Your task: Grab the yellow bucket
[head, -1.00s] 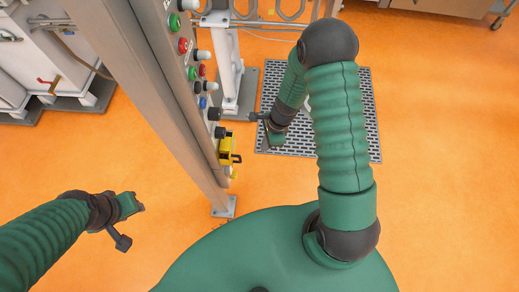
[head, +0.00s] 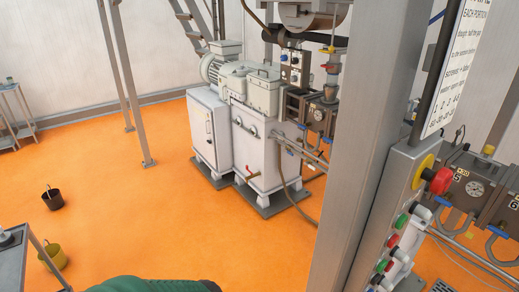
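The yellow bucket (head: 55,257) stands on the orange floor at the lower left of the head view, partly hidden behind the leg of a small table. A dark bucket (head: 52,200) with a raised handle stands on the floor a little beyond it. A green part of my own body shows at the bottom edge. Neither of my grippers is in view.
A grey table (head: 14,250) is at the lower left edge. A metal post (head: 365,150) with a button panel (head: 405,225) stands close on the right. A white machine (head: 262,150) is in the middle. Orange floor (head: 140,215) is clear to the left of it.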

